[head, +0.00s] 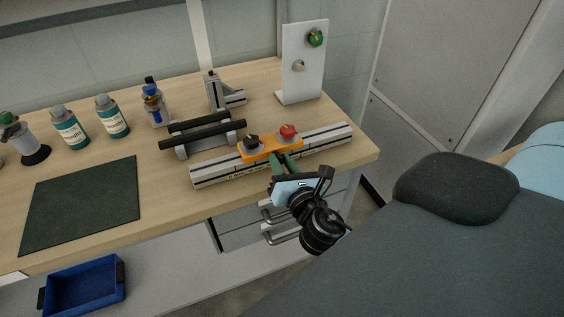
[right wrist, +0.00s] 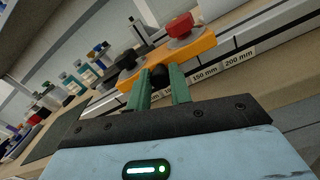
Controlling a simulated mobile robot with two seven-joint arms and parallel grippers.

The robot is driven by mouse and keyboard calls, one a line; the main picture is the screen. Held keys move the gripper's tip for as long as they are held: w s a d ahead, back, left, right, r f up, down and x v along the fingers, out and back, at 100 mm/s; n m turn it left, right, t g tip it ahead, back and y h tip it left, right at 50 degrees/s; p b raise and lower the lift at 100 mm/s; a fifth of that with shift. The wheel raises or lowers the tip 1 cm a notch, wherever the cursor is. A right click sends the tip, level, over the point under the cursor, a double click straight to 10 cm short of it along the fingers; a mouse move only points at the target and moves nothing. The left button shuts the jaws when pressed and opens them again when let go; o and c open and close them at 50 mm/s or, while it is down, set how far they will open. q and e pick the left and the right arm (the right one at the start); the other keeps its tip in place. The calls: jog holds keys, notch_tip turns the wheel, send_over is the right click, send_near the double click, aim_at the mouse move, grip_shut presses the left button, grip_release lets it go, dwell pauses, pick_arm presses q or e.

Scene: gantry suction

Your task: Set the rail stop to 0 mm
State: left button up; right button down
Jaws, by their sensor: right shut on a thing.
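The rail stop (head: 258,152) is an orange block on the grey rail (head: 325,140), near the middle of its length. It carries a black knob (head: 251,141) on the left and a red knob (head: 288,132) on the right. In the right wrist view the orange stop (right wrist: 196,48) sits left of the labels 150 mm (right wrist: 204,77) and 200 mm (right wrist: 240,57); labels further left are partly hidden. My right gripper (right wrist: 160,82), with green fingers, is shut on a dark part at the stop's front, mostly hidden between the fingers. My left gripper is out of view.
Two black bars on a grey stand (head: 203,135) lie behind the rail's left part. A white panel with a green knob (head: 316,38) stands behind. Bottles (head: 112,117) line the back left. A dark mat (head: 82,205) lies front left; a blue bin (head: 82,287) is below.

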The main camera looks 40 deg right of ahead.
jog(key=a, duration=0.3)
jog(key=w+a+p, duration=0.1)
jog(key=a, duration=0.2)
jog(key=w+a, duration=0.1)
jog(key=a, duration=0.2)
jog(key=shift+w+a+p, duration=0.15)
jog(key=shift+a+p, duration=0.2)
jog(key=shift+a, duration=0.2)
jog(key=c, duration=1.3)
grip_release()
jog(key=shift+a, duration=0.15)
jog(key=shift+o, duration=0.2)
jog(key=v, duration=0.7)
jog(key=shift+s+b, duration=0.35)
jog(key=shift+b, duration=0.05)
